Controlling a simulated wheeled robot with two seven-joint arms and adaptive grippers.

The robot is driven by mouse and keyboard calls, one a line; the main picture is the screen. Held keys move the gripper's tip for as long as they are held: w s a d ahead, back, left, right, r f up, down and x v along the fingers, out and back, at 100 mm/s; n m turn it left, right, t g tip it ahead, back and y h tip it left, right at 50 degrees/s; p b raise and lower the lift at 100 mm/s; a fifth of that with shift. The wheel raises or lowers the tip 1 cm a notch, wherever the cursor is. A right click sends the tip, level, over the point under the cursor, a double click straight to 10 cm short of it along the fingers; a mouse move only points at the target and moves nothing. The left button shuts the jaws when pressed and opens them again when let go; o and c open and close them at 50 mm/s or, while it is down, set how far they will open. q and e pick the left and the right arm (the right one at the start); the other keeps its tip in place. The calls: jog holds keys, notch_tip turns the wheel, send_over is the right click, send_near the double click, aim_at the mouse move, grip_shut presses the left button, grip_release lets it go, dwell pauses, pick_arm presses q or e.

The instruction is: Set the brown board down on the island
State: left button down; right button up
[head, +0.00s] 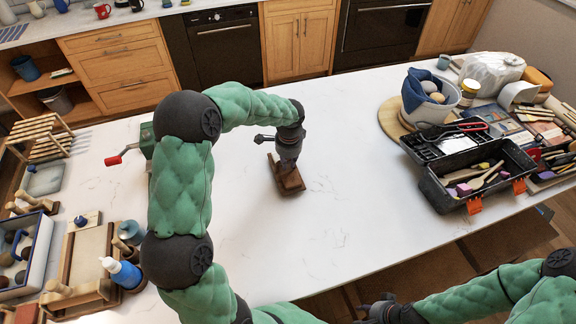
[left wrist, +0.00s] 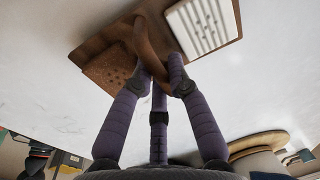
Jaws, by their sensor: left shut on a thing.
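The brown board (head: 292,184) is a small dark wooden piece over the middle of the white island (head: 345,225). My left gripper (head: 285,168) points down at it and hides part of it. In the left wrist view the fingers (left wrist: 160,82) are shut on a curved brown handle of the board (left wrist: 92,42). The board carries a white ribbed block and a pitted brown patch. I cannot tell whether its underside touches the island. My right gripper (head: 376,306) is dark and small at the bottom edge, its fingers unclear.
A green crank tool with a red handle (head: 114,160) stands left of my left arm. Trays and bottles crowd the left end. An open black toolbox (head: 440,190) and a round board with a blue-lined pot (head: 428,95) stand right. The island around the board is clear.

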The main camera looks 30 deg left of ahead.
pick_arm(q)
jog(key=shift+f, duration=0.9)
jog(key=shift+f, duration=0.2)
jog(key=c, duration=1.2)
grip_release()
notch_tip(320, 180, up, 12)
jog(key=s+p, duration=0.1)
jog(key=shift+d+r+p, duration=0.15)
jog(key=shift+d+p, duration=0.25)
jog(key=shift+d, duration=0.05)
